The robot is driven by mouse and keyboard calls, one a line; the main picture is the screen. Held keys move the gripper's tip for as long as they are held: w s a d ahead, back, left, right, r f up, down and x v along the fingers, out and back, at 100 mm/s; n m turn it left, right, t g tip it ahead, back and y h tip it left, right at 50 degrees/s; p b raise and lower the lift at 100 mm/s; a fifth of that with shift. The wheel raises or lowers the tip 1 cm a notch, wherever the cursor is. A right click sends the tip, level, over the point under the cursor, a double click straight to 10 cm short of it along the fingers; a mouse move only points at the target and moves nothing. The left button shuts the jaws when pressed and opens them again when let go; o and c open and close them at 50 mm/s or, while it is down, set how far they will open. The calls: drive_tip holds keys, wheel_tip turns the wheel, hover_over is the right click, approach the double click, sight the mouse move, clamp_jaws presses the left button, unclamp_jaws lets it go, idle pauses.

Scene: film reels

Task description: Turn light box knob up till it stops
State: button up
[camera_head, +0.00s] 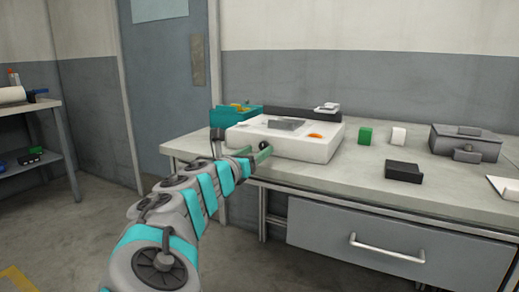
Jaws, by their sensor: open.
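The light box (322,148) is a low white box on the workbench, with a grey item and an orange item on its top. A small dark round knob (265,146) shows at the left part of its front face. My gripper (261,154) is at this front face, right by the knob. It is open. A green finger shows just below the knob. I cannot tell whether the fingers touch the knob or stand around it. Any mark on the knob is too small to read.
A drawer (400,247) is below. A shelf (48,104) stands at far left.

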sight(264, 146)
drive_tip(key=shift+x, duration=1.15)
clamp_jaws()
